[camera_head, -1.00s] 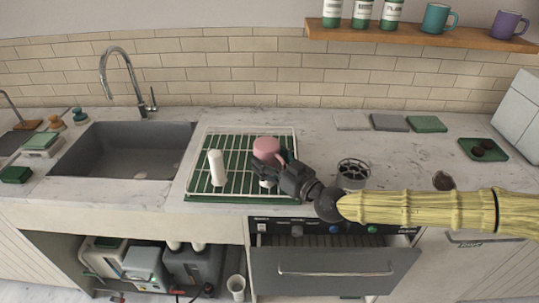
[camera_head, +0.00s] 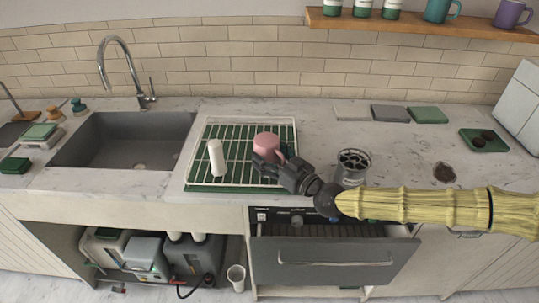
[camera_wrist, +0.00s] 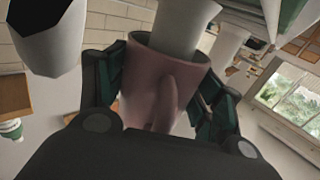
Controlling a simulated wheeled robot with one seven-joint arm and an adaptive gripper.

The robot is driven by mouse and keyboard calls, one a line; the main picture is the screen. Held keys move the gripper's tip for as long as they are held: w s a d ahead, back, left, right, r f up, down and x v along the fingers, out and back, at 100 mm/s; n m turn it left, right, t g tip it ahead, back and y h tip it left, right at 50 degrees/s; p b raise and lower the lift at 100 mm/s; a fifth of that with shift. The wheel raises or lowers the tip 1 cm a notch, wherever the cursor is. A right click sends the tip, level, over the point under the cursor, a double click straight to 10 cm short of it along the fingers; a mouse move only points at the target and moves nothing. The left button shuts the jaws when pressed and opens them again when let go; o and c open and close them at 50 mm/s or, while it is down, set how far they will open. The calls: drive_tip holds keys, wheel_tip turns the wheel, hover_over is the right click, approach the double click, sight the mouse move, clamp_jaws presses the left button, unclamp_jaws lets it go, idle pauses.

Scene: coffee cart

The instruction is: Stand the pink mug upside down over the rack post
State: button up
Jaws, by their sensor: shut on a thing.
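The pink mug (camera_head: 266,142) is upside down above the wire rack (camera_head: 247,122). My gripper (camera_head: 270,157) is shut on it from the front right. In the wrist view, whose picture is inverted, the mug (camera_wrist: 155,85) sits between my two dark green fingers, with its handle toward the camera. A white post (camera_wrist: 187,30) enters the mug's open mouth, so the mug is around it. This post is hidden in the head view. Another white post (camera_head: 216,159) stands bare to the left. Whether the rim touches the rack is hidden.
A sink (camera_head: 125,140) with a tall faucet is left of the rack. A round slotted container (camera_head: 352,167) stands close to the right of my gripper. An open drawer (camera_head: 335,262) juts out below.

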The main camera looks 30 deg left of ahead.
drive_tip(key=shift+f, duration=0.25)
idle(0.4)
drive_tip(key=o, duration=1.4)
drive_tip(key=shift+d+f, duration=0.1)
drive_tip(key=shift+v, duration=6)
